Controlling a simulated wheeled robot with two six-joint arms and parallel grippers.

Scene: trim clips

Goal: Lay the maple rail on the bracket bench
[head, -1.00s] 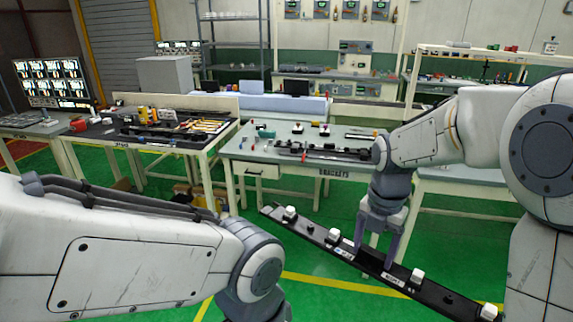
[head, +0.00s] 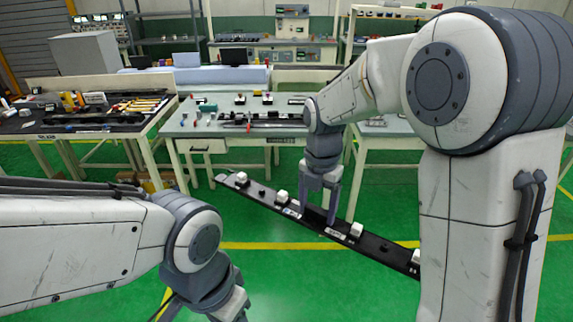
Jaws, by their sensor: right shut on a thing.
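A long dark rail (head: 262,198) with white blocks and small labels along its top is held above the green floor, slanting down to the right. I cannot read the name "maple" on it. My right gripper (head: 318,214) is shut on its middle. My right arm hides the rail's right end. The bracket bench (head: 198,126), a grey-topped table with a label on its front edge, stands beyond the rail and apart from it. My left arm reaches in at lower left; its fingers are below the picture.
A dark rail-like piece (head: 262,122) and small parts lie on the bracket bench. A tool-covered table (head: 32,127) stands to its left, and another pale table (head: 398,128) to its right. Green floor between me and the benches is clear.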

